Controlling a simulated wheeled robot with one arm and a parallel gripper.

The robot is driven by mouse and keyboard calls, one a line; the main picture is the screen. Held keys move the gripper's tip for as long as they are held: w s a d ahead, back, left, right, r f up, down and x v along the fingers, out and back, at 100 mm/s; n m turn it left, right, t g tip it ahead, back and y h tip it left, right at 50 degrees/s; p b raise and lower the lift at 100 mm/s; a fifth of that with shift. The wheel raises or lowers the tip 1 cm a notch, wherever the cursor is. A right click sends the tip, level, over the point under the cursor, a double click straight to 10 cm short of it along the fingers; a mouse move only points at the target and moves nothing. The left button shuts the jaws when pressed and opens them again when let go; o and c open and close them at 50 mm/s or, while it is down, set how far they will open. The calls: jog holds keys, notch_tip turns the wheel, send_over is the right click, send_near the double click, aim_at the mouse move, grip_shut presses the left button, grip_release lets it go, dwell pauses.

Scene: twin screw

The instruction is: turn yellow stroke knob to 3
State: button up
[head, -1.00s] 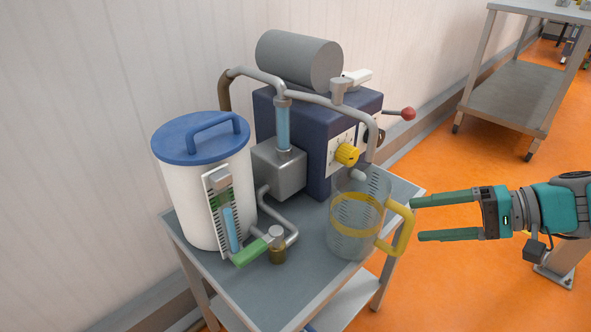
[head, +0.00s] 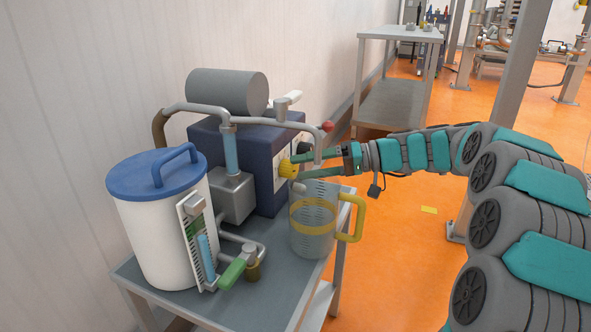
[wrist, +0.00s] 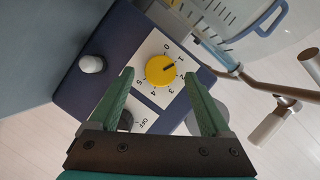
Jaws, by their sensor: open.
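The yellow stroke knob (head: 287,169) sits on the white dial plate on the front of the dark blue pump box. In the wrist view the yellow knob (wrist: 158,73) is seen face on, with printed numbers 0 to 5 around it. Its dark pointer mark lies between 1 and 2, nearer 1. My gripper (head: 299,166) is at the knob, with its green fingers open. In the wrist view my gripper (wrist: 162,76) has one finger on each side of the knob, with a visible gap on both sides.
A clear jug (head: 312,240) with a yellow handle stands just below my gripper. A pipe (head: 319,150) runs down close to the fingers. An OFF dial plate (wrist: 146,121) is partly hidden behind my fingers. A white tank (head: 165,240) stands at left.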

jog(key=shift+x, duration=1.05)
grip_shut()
